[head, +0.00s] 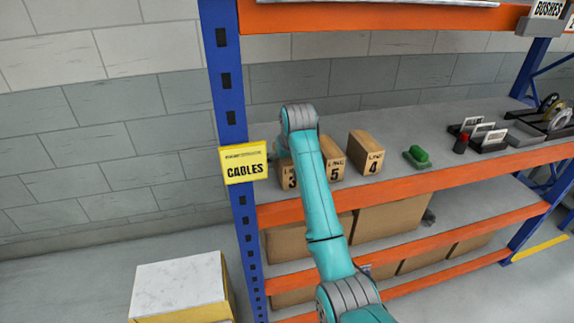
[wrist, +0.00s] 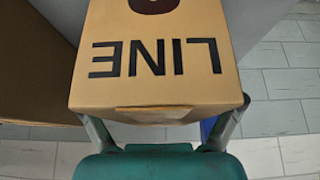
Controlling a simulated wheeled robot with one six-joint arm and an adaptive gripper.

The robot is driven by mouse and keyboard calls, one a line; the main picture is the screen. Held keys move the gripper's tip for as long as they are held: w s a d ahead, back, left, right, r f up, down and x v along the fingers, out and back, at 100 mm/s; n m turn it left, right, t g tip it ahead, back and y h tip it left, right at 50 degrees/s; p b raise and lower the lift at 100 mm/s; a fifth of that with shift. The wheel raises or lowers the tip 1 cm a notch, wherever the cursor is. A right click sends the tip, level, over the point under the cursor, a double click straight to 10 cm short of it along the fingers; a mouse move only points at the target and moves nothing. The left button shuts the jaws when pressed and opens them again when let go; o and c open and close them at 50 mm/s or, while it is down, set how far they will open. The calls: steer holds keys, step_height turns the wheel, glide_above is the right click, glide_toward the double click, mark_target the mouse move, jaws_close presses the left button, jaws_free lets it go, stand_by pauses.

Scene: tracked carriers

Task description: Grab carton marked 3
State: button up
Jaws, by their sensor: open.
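The carton marked 3 (head: 287,182) is a brown box at the left end of the shelf row, partly hidden behind my arm in the head view. In the wrist view a carton (wrist: 155,75) fills the middle, with LINE upside down and a digit cut off at the top edge. My gripper (wrist: 164,112) is open, with one finger at each side of this carton's near end. Whether the fingers touch it cannot be told. In the head view my gripper is mostly hidden by the wrist.
Carton 5 (head: 333,160) stands close right of carton 3, and carton 4 (head: 366,152) farther right. A green item (head: 418,156) and small black holders (head: 485,136) follow. The blue upright (head: 232,100) with a yellow CABLES sign (head: 243,163) stands close on the left.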

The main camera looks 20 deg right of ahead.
steer(key=shift+r, duration=0.1)
steer(key=c, duration=1.7)
